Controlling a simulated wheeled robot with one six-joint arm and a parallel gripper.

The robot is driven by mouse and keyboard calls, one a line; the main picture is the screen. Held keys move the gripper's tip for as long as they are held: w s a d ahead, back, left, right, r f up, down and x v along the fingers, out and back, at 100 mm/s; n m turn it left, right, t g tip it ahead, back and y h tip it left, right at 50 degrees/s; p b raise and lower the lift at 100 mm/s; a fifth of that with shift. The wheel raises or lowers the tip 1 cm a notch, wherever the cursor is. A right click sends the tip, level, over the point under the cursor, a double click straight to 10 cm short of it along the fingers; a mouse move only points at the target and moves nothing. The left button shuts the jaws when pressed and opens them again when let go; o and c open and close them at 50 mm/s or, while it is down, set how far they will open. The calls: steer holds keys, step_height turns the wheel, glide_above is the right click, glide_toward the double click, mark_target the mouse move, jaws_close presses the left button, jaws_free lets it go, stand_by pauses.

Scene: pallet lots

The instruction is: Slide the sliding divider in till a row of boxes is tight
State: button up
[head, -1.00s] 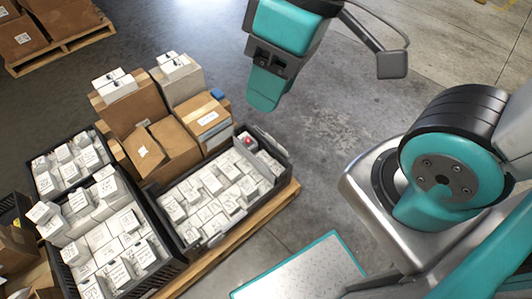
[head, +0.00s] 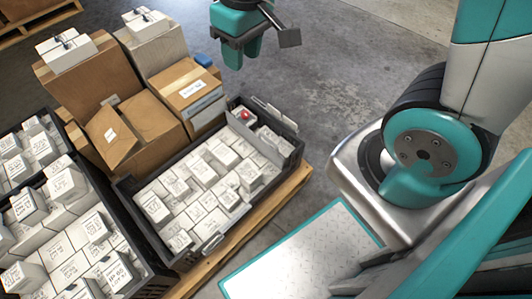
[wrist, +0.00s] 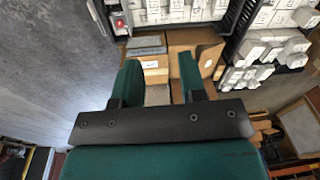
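A black crate (head: 187,262) in the middle of the head view holds rows of small white boxes (head: 205,180), with gaps between some of them. My gripper (head: 243,50) hangs beyond the crate, above the floor, apart from crate and boxes. In the wrist view my gripper (wrist: 160,82) has its two green fingers apart with nothing held between them. White boxes (wrist: 165,12) show at the top there.
Large brown cartons (head: 140,130) stand directly behind the crate, with small white boxes (head: 65,48) on top. Another crate of white boxes (head: 75,245) stands at the lower left. All rest around a wooden pallet (head: 240,240). Bare floor (head: 340,90) lies to the right.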

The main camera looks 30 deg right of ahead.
mark_target(267, 139)
steer(key=w+d+f+h+b, duration=0.1)
steer(key=w+d+f+b, duration=0.1)
steer(key=f+b, duration=0.6)
steer(key=w+d+f+m+h+b, duration=0.1)
steer(key=w+d+f+b, duration=0.2)
steer(key=f, duration=1.8)
steer(key=w+d+f+h+b, duration=0.1)
steer(key=d+f+b, duration=0.4)
steer(key=f+b, duration=0.8)
steer(key=shift+w+d+f+m, duration=0.15)
steer(key=shift+w+f+m, duration=0.15)
steer(key=shift+w+f, duration=0.5)
steer(key=shift+s+f, duration=0.1)
steer(key=shift+s, duration=0.05)
jaws_close()
